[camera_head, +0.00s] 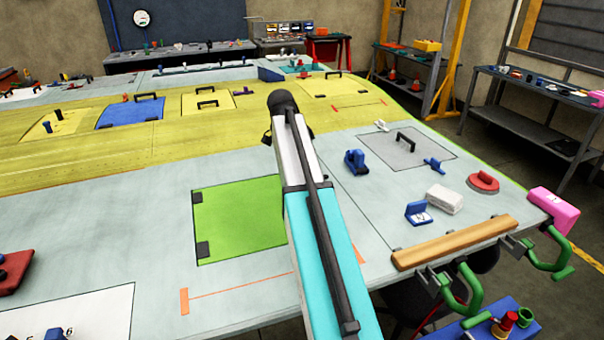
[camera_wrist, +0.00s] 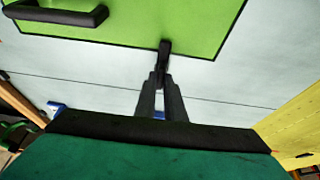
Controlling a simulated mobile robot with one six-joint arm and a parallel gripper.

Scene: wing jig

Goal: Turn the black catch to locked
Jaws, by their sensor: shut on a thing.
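The green panel (camera_head: 235,225) lies in the pale wing surface, with two black hinge-like pieces at its left corners. My arm covers its right side in the head view, and my gripper and the catch are hidden there. In the wrist view the green panel (camera_wrist: 185,24) fills the top, with a black handle (camera_wrist: 60,14) at upper left. The small black catch (camera_wrist: 165,47) stands at the panel's edge, overlapping the green border. My gripper (camera_wrist: 162,70) is shut on the catch, its two dark fingers converging there. Whether the catch is locked I cannot tell.
A blue clamp (camera_head: 355,161), a white block (camera_head: 444,199) and a wooden bar (camera_head: 454,242) are to the right of my arm. A red round piece (camera_head: 483,182) and a pink block (camera_head: 553,209) are near the right edge.

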